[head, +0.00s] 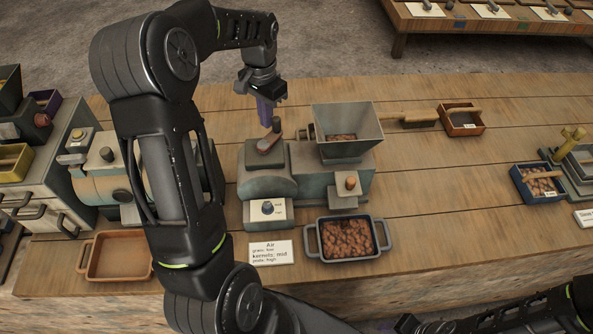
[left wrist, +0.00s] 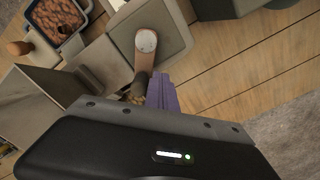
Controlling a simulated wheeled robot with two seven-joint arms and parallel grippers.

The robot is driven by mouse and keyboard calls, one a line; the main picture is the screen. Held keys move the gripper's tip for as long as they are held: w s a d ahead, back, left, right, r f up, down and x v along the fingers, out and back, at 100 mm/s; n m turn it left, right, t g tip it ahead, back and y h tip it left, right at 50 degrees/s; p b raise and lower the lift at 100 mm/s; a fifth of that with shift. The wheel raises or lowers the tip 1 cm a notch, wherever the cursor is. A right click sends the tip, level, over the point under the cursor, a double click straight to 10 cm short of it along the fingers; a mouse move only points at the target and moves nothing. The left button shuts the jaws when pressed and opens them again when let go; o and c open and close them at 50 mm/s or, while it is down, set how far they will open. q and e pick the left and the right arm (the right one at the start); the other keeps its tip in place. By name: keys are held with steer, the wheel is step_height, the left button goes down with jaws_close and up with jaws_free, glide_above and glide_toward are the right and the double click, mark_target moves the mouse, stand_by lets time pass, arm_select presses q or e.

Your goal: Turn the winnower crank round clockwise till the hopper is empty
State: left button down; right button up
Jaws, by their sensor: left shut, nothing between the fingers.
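The winnower (head: 270,186) is a grey-green machine in the middle of the bench. Its square hopper (head: 360,118) holds a small heap of brown kernels (head: 341,137). The crank (head: 268,142) is a short reddish arm on the top left, with an upright handle knob (head: 276,124). The left wrist view also shows the crank arm (left wrist: 146,55) and the handle (left wrist: 140,83). My left gripper (head: 266,122), with purple fingers, is shut and empty close beside the handle; its fingers also show in the left wrist view (left wrist: 162,95). I cannot tell whether they touch it.
An empty brown tray (head: 97,258) and another machine (head: 97,190) are at left.

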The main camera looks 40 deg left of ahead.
mark_target(281, 133)
arm_select(q)
steer(key=d, duration=0.4)
steer(key=shift+w+b, duration=0.25)
steer(key=shift+b, duration=0.1)
steer(key=s+d, duration=0.1)
steer(key=s+d+b, duration=0.1)
steer(key=d, duration=0.1)
steer(key=shift+s+d, duration=0.3)
steer(key=shift+s, duration=0.05)
steer(key=shift+s+d, duration=0.3)
steer(key=shift+s, duration=0.5)
